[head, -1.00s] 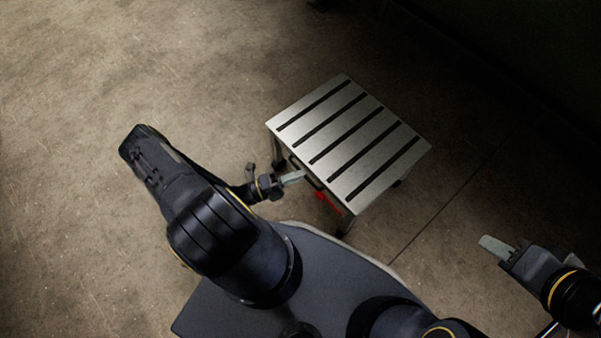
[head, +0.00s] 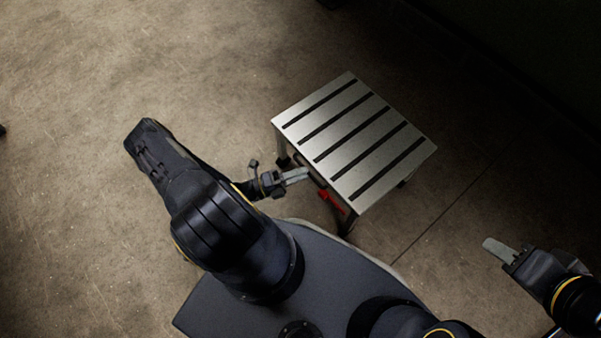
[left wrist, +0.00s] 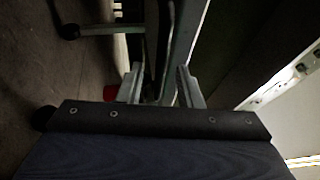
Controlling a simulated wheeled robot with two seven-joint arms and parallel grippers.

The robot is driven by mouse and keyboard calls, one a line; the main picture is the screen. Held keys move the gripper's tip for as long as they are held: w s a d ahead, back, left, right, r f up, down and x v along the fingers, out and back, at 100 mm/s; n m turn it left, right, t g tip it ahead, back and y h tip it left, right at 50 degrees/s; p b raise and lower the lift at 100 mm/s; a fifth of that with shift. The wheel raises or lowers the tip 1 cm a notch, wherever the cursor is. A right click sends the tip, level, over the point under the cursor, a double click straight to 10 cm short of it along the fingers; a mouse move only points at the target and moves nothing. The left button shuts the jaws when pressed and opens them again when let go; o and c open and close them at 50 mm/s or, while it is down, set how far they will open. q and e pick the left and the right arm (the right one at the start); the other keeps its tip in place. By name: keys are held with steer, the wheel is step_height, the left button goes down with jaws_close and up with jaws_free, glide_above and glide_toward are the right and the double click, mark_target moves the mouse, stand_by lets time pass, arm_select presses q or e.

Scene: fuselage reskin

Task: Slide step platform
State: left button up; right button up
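The step platform (head: 355,135) has a pale metal top with several dark grip strips and stands on legs, right of centre in the head view. A red part (head: 330,199) sits under its near edge. My left gripper (head: 305,174) is at the platform's near left side, by that edge. In the left wrist view, its two fingers (left wrist: 160,87) stand apart with a pale metal bar (left wrist: 183,45) of the frame showing between or just beyond them; contact is not visible. My right gripper (head: 498,250) is at the lower right, away from the platform; its finger gap is unclear.
Bare concrete floor (head: 120,60) lies open to the left and beyond the platform. A floor seam (head: 445,212) runs to the right of it. The far right is dark. Dark caster wheels (left wrist: 68,31) show in the left wrist view.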

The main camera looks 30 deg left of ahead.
arm_select(q)
steer(key=v, duration=0.7)
steer(key=shift+s+p, duration=0.2)
steer(key=shift+p, duration=0.2)
steer(key=shift+a, duration=0.1)
